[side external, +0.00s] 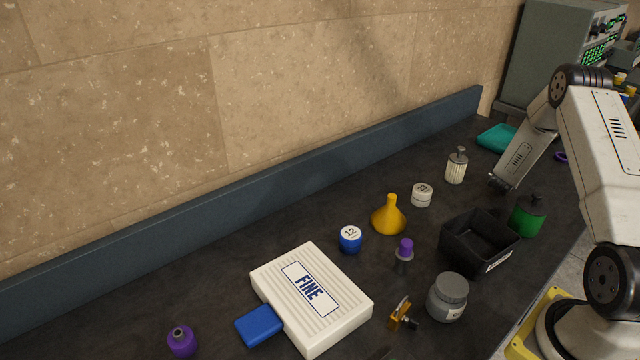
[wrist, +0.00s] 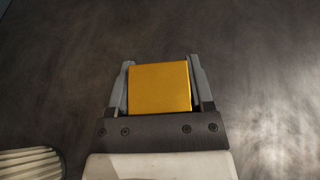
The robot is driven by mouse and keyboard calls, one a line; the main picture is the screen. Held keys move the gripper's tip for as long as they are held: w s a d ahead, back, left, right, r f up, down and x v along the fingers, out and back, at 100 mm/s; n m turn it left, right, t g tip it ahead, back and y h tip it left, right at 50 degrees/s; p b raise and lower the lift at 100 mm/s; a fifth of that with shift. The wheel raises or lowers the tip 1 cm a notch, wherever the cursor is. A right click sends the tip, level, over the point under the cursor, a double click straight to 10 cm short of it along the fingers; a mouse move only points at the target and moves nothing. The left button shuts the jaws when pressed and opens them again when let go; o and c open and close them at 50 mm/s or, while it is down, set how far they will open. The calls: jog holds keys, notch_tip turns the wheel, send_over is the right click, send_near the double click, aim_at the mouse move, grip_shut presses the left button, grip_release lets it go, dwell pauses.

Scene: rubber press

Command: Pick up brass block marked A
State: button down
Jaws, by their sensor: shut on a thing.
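A brass block (wrist: 160,88) sits between the two fingers of my gripper (wrist: 161,63) in the wrist view. The fingers are shut on its left and right sides. The face I see is plain gold, with no letter A showing. I cannot tell whether the block touches the bench or hangs above it. In the side view my gripper (side external: 497,184) is low over the back right of the bench, dark and small. The block cannot be made out there.
A ribbed cream bottle (side external: 456,167) stands left of my gripper; a ribbed pale thing (wrist: 30,163) shows in the wrist view. A teal item (side external: 494,138) lies behind. A green container (side external: 527,216) and black bin (side external: 458,248) stand in front. A brass-coloured piece (side external: 401,312) lies farther forward.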

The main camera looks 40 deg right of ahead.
jog(key=shift+r, duration=0.25)
jog(key=shift+r, duration=0.45)
jog(key=s+a+r, duration=0.9)
jog(key=a+r, duration=0.1)
jog(key=r, duration=0.1)
jog(key=shift+a+r, duration=0.2)
jog(key=shift+r, duration=0.2)
dwell(0.6)
